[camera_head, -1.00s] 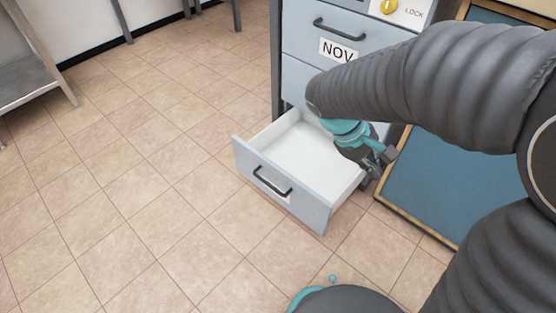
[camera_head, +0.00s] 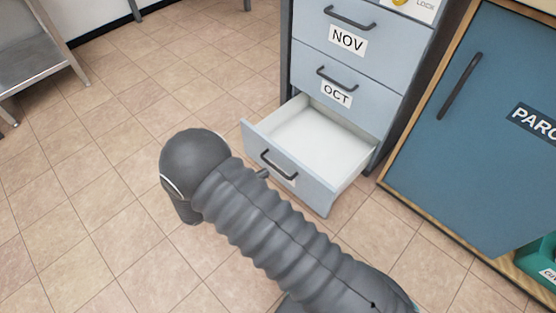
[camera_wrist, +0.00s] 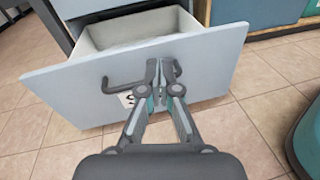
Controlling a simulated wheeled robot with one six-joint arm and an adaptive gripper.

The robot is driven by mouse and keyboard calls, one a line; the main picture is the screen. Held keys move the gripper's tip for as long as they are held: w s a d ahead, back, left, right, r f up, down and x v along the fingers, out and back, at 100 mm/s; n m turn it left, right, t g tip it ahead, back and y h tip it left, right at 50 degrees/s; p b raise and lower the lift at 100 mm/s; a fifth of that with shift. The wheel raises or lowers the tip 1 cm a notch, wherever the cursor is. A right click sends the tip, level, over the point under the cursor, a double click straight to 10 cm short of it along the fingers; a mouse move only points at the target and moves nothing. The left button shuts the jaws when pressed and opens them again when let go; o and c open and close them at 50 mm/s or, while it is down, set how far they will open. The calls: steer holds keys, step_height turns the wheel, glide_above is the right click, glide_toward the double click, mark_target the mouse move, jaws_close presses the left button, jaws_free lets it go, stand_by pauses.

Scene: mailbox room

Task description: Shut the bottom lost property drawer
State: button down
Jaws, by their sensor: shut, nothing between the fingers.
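The bottom drawer (camera_head: 323,140) is pulled out of the grey-blue cabinet and looks empty inside. Its front panel (camera_head: 315,187) has a dark bar handle (camera_head: 278,164) and a label that is mostly hidden. In the wrist view the front panel (camera_wrist: 213,62) fills the middle, with the handle (camera_wrist: 125,83) at the left of my fingers. My gripper (camera_wrist: 165,68) is shut and empty, with its fingertips in front of the panel beside the handle's right end. I cannot tell whether they touch it. In the head view my arm hides most of the gripper.
Closed drawers marked OCT (camera_head: 336,93) and NOV (camera_head: 348,40) sit above the open one. A blue parcel cabinet door (camera_head: 480,130) is at the right, with a green bin (camera_head: 540,262) beside it. A metal bench (camera_head: 40,60) stands at the far left. Tiled floor at left is clear.

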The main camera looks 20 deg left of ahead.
mark_target(284, 157)
steer(key=s+a+f+n+t+y, duration=0.2)
steer(key=s+a+f+n+t, duration=0.1)
steer(key=s+f, duration=0.15)
steer(key=x, duration=1.4)
steer(key=shift+w+a+f+p, duration=0.3)
steer(key=shift+w, duration=0.15)
steer(key=shift+w, duration=0.1)
